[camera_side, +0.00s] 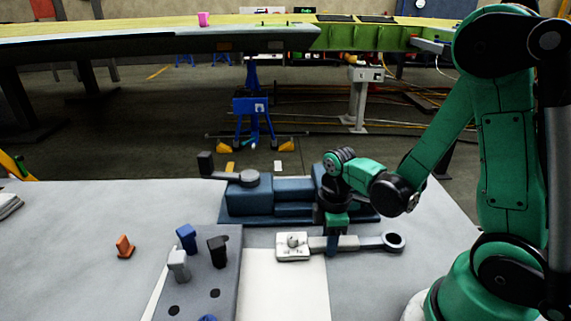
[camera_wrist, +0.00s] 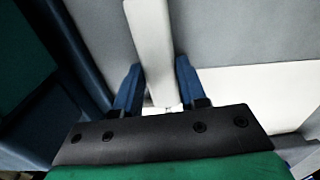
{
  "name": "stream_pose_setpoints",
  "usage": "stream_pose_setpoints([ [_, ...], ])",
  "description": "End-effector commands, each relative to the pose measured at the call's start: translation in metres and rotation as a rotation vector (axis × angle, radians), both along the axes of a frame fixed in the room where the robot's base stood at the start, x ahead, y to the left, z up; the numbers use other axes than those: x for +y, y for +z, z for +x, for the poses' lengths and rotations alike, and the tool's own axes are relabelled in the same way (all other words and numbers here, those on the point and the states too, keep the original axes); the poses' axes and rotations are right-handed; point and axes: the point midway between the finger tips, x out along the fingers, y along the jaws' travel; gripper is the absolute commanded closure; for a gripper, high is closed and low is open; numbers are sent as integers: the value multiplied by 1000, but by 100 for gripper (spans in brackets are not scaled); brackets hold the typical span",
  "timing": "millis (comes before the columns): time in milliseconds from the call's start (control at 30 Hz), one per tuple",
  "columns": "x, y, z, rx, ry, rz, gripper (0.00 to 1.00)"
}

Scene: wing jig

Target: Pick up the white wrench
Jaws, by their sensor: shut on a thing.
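The white wrench lies lengthwise in the side view, its handle (camera_side: 350,243) running left to right and its grey ring end (camera_side: 394,242) at the right. A white block-like piece (camera_side: 293,246) with a round knob is at its left end. My gripper (camera_side: 332,246) points down over the middle of the wrench and is shut on its handle. In the wrist view, the pale handle (camera_wrist: 150,45) runs between the two blue fingers of my gripper (camera_wrist: 158,80). I cannot tell whether the wrench touches the table.
A blue fixture block (camera_side: 293,190) stands just behind, with a grey tool (camera_side: 232,175) on top. At the front left, a grey peg board (camera_side: 205,270) holds blue, grey and black pegs. An orange peg (camera_side: 124,246) stands apart. A white sheet (camera_side: 285,290) lies in front; the left table is mostly clear.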

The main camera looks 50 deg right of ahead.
Motion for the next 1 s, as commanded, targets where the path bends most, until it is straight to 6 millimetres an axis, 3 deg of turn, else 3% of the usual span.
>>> stream_pose_setpoints([
  [267, 0, 5, 0, 0, 0, 0, 100],
  [467, 0, 22, 0, 0, 0, 0, 100],
  [1000, 0, 128, 0, 1, 0, -1, 100],
])
